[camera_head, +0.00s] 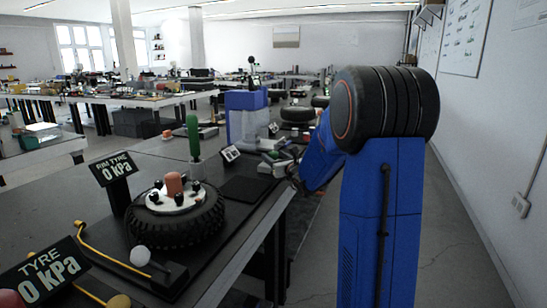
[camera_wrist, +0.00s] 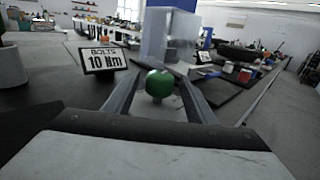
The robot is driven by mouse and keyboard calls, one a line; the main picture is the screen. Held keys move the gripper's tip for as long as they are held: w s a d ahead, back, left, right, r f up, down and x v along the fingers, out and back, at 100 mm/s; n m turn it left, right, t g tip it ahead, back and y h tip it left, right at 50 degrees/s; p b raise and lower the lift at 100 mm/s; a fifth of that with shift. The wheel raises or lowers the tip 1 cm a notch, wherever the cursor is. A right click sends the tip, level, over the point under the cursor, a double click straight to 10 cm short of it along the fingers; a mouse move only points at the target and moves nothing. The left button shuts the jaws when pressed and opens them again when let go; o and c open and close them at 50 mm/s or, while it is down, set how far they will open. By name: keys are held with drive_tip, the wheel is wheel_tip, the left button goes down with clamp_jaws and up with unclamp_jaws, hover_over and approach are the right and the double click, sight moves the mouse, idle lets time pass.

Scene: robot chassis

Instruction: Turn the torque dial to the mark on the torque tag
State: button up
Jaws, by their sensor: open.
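A small tag (camera_wrist: 104,60) reading "BOLTS 10 Nm" stands at the left in the wrist view. My gripper (camera_wrist: 158,82) is open, its two fingers spread on either side of a round green top (camera_wrist: 160,85). I cannot tell whether the fingers touch it. A green upright handle (camera_head: 193,136) stands on the bench in the head view and may be the same thing. A small tag (camera_head: 230,153) stands right of it, too small to read. I cannot make out a dial face or its mark.
A tyre (camera_head: 176,217) with a hub and studs lies on the near bench (camera_head: 62,206). Signs reading "RIM TYRE 0 kPa" (camera_head: 112,168) and "TYRE 0 kPa" (camera_head: 45,277) stand beside it. A blue and grey block (camera_head: 246,118) stands farther back. The floor at right is clear.

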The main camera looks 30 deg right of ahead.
drive_tip(key=s+a, duration=0.1)
drive_tip(key=s, duration=1.5)
drive_tip(key=shift+s, duration=0.15)
